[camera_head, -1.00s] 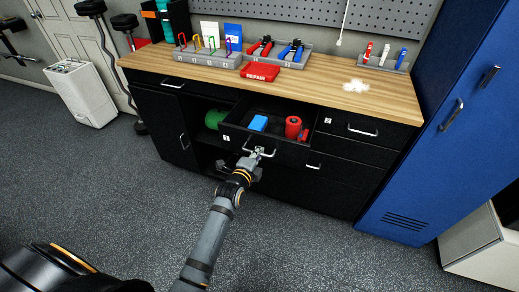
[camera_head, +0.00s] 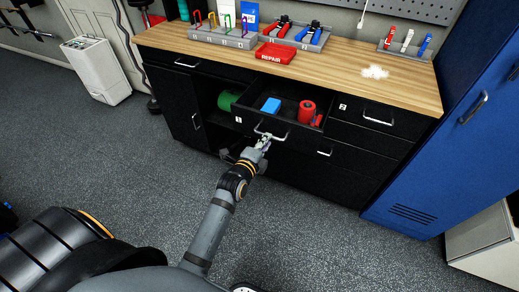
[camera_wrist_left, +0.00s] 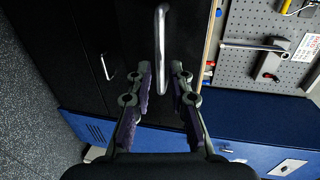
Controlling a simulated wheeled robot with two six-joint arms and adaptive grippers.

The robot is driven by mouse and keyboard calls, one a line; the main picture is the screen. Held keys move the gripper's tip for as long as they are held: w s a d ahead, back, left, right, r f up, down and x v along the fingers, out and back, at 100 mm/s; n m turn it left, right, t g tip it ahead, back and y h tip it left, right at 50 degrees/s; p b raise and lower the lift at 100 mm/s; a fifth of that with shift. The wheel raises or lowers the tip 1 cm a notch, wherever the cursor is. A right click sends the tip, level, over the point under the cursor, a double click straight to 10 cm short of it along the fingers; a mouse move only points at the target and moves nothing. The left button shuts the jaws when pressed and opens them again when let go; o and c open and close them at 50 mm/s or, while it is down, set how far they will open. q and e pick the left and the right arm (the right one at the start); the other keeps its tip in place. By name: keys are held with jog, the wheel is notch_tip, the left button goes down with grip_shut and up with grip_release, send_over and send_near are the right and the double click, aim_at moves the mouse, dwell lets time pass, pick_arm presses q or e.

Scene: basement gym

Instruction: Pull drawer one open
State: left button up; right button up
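Drawer one (camera_head: 252,126), black with a white "1" label, stands pulled out from the workbench. A blue box (camera_head: 271,105) and a red cylindrical object (camera_head: 308,112) lie inside it. Its silver bar handle (camera_head: 270,135) also shows in the left wrist view (camera_wrist_left: 161,50). My left gripper (camera_head: 264,141) is at the handle in the head view. In the left wrist view its fingers (camera_wrist_left: 161,85) are apart, one on each side of the bar, with visible gaps.
The wooden worktop (camera_head: 350,80) carries tool racks and a red REPAIR box (camera_head: 276,53). Drawer two (camera_head: 365,115) is closed to the right. A blue locker (camera_head: 450,150) stands at right. The floor in front is clear.

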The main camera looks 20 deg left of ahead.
pick_arm(q)
jog(key=v, duration=0.7)
jog(key=shift+s, duration=0.3)
jog(key=shift+r, duration=0.1)
jog(key=s+a+f+n+g+p, duration=0.1)
jog(key=s+f+n+g+p, duration=0.3)
jog(key=f, duration=1.1)
jog(key=s+f+n+g+p, duration=0.1)
jog(key=s+f+n+g, duration=0.5)
jog(key=f, duration=0.9)
jog(key=s+a+f+n+g+p, duration=0.1)
jog(key=s+f, duration=0.3)
jog(key=s, duration=0.5)
jog(key=s+a+f+n+g+y+p, duration=0.1)
jog(key=s+a+f+n+g, duration=0.1)
jog(key=s, duration=0.7)
jog(key=s+a+f+n+g+p, duration=0.1)
jog(key=s+a+f+n, duration=0.3)
jog(key=s+f, duration=0.3)
jog(key=s+n, duration=0.1)
jog(key=s, duration=0.2)
jog(key=shift+f+p, duration=0.25)
jog(key=shift+p, duration=0.05)
